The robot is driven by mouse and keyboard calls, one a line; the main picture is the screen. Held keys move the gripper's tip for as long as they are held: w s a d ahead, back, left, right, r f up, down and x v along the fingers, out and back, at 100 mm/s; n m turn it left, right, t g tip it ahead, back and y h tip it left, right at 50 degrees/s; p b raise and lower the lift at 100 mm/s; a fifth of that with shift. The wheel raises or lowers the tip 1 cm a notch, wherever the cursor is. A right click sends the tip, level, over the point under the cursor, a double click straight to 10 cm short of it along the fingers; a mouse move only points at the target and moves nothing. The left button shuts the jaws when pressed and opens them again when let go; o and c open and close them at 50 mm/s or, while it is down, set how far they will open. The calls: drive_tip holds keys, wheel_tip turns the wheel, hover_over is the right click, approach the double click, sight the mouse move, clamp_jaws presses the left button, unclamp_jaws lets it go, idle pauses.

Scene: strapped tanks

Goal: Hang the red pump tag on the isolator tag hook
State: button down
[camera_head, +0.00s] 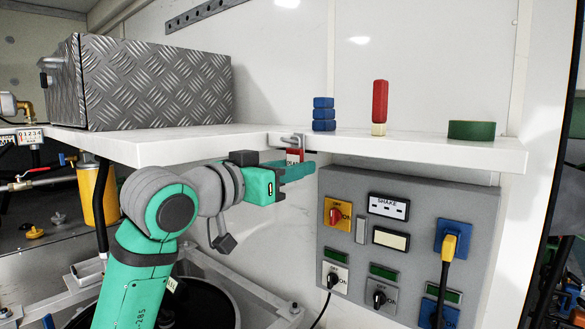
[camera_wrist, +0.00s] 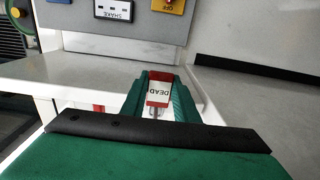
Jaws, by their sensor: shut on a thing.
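The red tag (camera_head: 294,152) with a white face is between the fingers of my gripper (camera_head: 297,172), just below the shelf's front edge. In the wrist view the tag (camera_wrist: 158,91) reads "DEAD" and sits between the green fingers (camera_wrist: 160,103), which are shut on it. A grey metal hook or bracket (camera_head: 290,138) sticks out at the shelf edge right above the tag. I cannot tell whether the tag is still looped on it. A yellow isolator switch (camera_head: 337,214) with a red knob is on the grey panel to the lower right. No separate hook shows clearly beside it.
The white shelf (camera_head: 420,148) carries blue stacked pieces (camera_head: 324,114), a red-topped post (camera_head: 379,105), a green disc (camera_head: 471,130) and a metal chest (camera_head: 150,85). The grey panel (camera_head: 480,215) with plugs and switches hangs under the shelf, close to my gripper.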

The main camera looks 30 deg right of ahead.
drive_tip(key=c, duration=1.3)
unclamp_jaws()
drive_tip(key=shift+a, duration=0.1)
drive_tip(key=v, duration=1)
drive_tip(key=shift+s+a, duration=0.2)
drive_tip(key=shift+a, duration=0.1)
